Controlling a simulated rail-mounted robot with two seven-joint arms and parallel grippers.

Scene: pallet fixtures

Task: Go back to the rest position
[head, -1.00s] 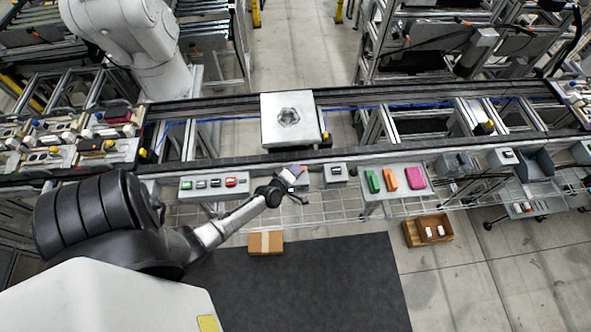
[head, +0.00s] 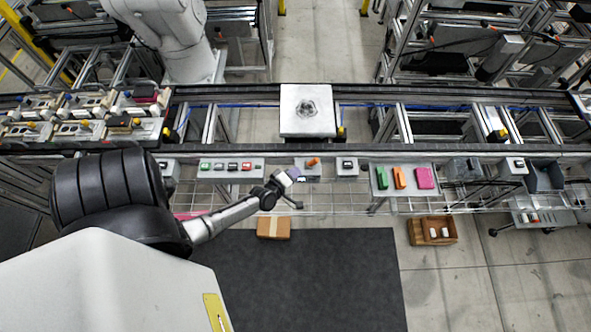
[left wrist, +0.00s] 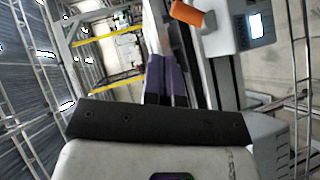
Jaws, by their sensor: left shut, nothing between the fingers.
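My left gripper (head: 294,175) is over the wire mesh, just in front of the row of small grey stations along the conveyor. Its purple fingers (left wrist: 165,80) are together with nothing between them in the left wrist view. A small orange piece (head: 313,161) lies on a grey station (head: 308,173) just beyond the gripper, apart from it. The orange piece also shows at the top of the left wrist view (left wrist: 188,14). My right gripper is in neither view.
A pallet (head: 308,123) with a metal part sits on the conveyor. A panel with coloured buttons (head: 230,173) stands left of the gripper. Green, orange and pink pieces lie on a grey tray (head: 403,188) to the right.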

